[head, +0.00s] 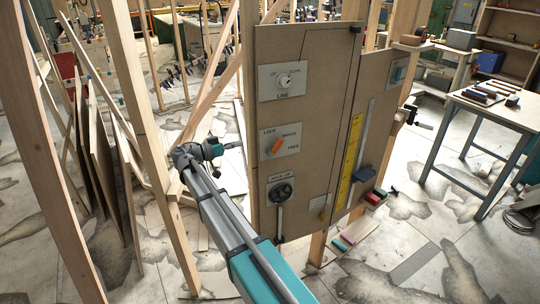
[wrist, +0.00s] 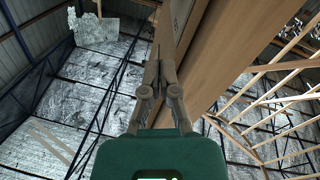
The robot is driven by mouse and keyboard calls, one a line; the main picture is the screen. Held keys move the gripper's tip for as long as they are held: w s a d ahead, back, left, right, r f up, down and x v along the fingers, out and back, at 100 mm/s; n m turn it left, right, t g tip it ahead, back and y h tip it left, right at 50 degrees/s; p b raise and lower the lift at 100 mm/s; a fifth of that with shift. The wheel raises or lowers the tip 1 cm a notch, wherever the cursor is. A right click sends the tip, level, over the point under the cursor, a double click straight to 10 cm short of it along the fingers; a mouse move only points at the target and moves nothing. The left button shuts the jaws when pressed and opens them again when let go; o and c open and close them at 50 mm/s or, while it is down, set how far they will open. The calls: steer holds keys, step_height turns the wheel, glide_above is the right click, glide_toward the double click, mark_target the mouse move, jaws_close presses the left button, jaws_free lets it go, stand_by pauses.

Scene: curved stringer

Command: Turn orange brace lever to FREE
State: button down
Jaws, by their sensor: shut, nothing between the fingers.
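The orange brace lever (head: 277,146) sits on a pale plate (head: 291,151) on the brown panel, in the head view. The plate reads LOCK at upper left, BRACE at upper right and FREE at lower right. The lever lies on a slant between lower left and upper right; which label it points at is unclear. My gripper (head: 236,146) is left of the panel, apart from the lever. In the wrist view my gripper (wrist: 158,65) is shut and empty, its fingers together. The lever is not visible in the wrist view.
A LINE knob (head: 284,80) is above the lever and a JACK-UP wheel (head: 281,192) below it. A yellow scale (head: 350,160) stands to the right. A wooden post (head: 75,150) rises at left. Wooden boards (wrist: 215,60) fill the wrist view's upper right.

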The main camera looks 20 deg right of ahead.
steer(key=m+b, duration=0.1)
steer(key=a+f+m+h+b, duration=0.1)
steer(key=m, duration=0.1)
steer(key=shift+s+f, duration=0.15)
steer(key=shift+f, duration=0.1)
steer(key=shift+d, duration=0.1)
steer(key=p, duration=0.1)
glide_toward(279, 140)
steer(key=d+r, duration=0.3)
steer(key=shift+w+d, duration=0.2)
steer(key=shift+d, duration=0.15)
steer(key=shift+d+f+b, duration=0.4)
steer(key=shift+f+b, duration=0.1)
steer(key=shift+f, duration=0.1)
steer(key=shift+w+d+f+b, duration=0.2)
steer(key=shift+d+f+b, duration=0.5)
steer(key=shift+d, duration=0.3)
